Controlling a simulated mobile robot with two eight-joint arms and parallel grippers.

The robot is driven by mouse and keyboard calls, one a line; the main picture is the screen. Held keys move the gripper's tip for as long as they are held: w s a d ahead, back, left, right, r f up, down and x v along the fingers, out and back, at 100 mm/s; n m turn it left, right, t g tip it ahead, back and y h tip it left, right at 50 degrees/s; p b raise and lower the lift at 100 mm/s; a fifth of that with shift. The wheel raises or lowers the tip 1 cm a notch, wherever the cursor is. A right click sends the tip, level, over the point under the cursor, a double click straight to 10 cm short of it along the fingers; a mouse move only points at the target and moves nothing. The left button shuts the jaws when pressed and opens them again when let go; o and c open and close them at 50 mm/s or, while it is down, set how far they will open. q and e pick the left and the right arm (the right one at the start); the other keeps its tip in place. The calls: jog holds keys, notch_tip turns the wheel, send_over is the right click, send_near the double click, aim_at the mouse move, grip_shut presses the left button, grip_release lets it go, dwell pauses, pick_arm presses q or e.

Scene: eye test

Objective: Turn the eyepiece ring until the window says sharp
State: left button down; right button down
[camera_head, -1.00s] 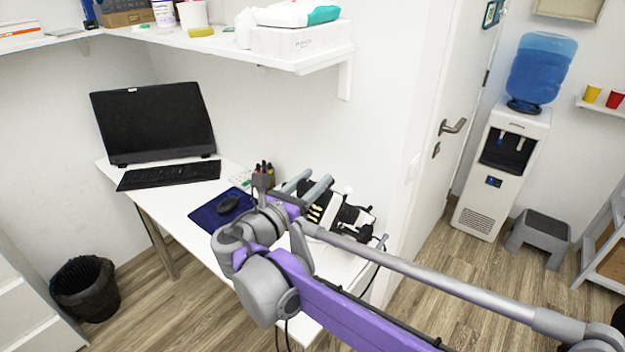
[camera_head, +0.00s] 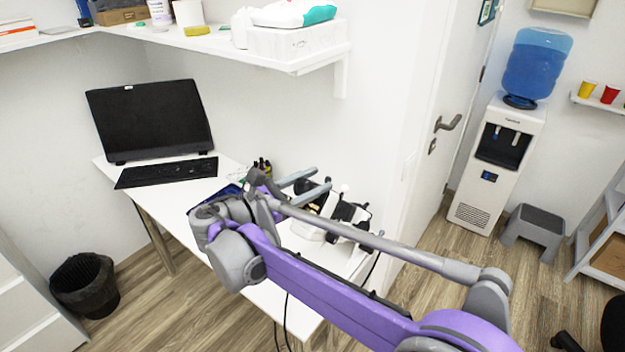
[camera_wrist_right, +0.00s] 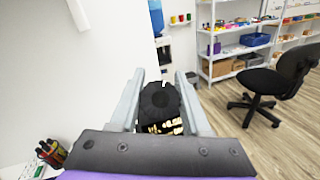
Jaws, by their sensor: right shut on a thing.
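The eye test instrument (camera_head: 348,212), white and black, stands on the right end of the white desk, partly hidden behind my right arm. My right gripper (camera_head: 322,178) reaches it from the left. In the right wrist view, a round black eyepiece ring (camera_wrist_right: 159,101) lies between the two grey fingers of the gripper (camera_wrist_right: 160,80), which are shut on it. Pale gold marks (camera_wrist_right: 166,127) show on the black part below the ring. The window and any word in it cannot be read in these views. My left gripper is not in view.
A monitor (camera_head: 150,118), keyboard (camera_head: 167,172) and pen holder (camera_head: 262,166) stand on the desk (camera_head: 222,168). A loaded shelf (camera_head: 318,60) hangs above. The door (camera_head: 425,120) is to the right, then a water cooler (camera_head: 500,160) and grey step stool (camera_head: 535,228).

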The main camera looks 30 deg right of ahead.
dwell(0.3)
jog(key=shift+c, duration=1.9)
grip_release()
jog(key=s+a, duration=0.1)
jog(key=a, duration=0.9)
jog(key=shift+s+a+r+b, duration=0.15)
jog(key=shift+s+a+b, duration=0.1)
jog(key=shift+a+b, duration=0.15)
